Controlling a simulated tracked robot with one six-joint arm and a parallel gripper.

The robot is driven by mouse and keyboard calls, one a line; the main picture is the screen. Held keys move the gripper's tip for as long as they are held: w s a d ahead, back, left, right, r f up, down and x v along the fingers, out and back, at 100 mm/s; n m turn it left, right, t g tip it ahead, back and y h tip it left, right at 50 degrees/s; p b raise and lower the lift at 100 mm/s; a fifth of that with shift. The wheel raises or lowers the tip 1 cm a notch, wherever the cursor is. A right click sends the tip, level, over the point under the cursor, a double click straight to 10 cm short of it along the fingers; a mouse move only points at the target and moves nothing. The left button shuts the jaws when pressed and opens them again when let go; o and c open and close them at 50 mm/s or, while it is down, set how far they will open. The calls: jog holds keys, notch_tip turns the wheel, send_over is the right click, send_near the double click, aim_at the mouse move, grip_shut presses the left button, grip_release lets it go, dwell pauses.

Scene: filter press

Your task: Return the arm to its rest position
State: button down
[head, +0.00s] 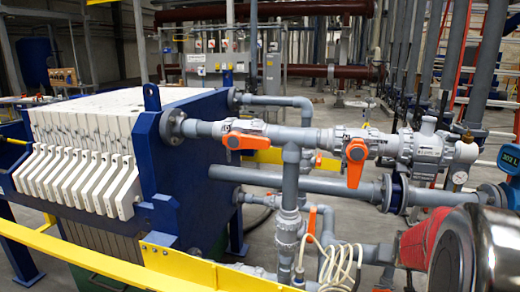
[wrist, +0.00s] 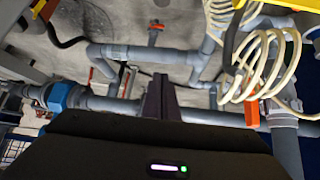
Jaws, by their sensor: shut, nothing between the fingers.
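My gripper (wrist: 160,82) shows in the wrist view as dark fingers pressed together at the lower middle, with nothing between them. Grey pipes and the floor lie beyond the fingertips, and I see no contact with them. My gripper is not visible in the head view. A rounded, shiny dark and red part at the lower right of the head view may be my own arm. The arm's full pose cannot be seen.
The filter press (head: 180,130) with white plates stands at left behind a yellow rail (head: 100,262). Grey pipes with orange valve handles (head: 356,163) fill the middle. Coiled cream hose (wrist: 262,65) hangs close to my gripper's right. Open floor (head: 340,115) lies behind the pipes.

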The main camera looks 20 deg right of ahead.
jog(key=s+a+r+n+y, duration=0.2)
jog(key=s+a, duration=0.3)
jog(key=a, duration=0.8)
jog(key=s+a+r+n+y, duration=0.2)
jog(key=s+a+r+n, duration=0.1)
jog(key=a, duration=0.9)
jog(key=s+a+r+n+y, duration=0.1)
jog(key=s+a+r, duration=0.3)
jog(key=a, duration=0.9)
jog(key=s+n, duration=0.1)
jog(key=s, duration=0.1)
jog(key=shift+s+a+n+g+y, duration=0.3)
jog(key=shift+s+n+y, duration=0.05)
jog(key=shift+n+y, duration=0.05)
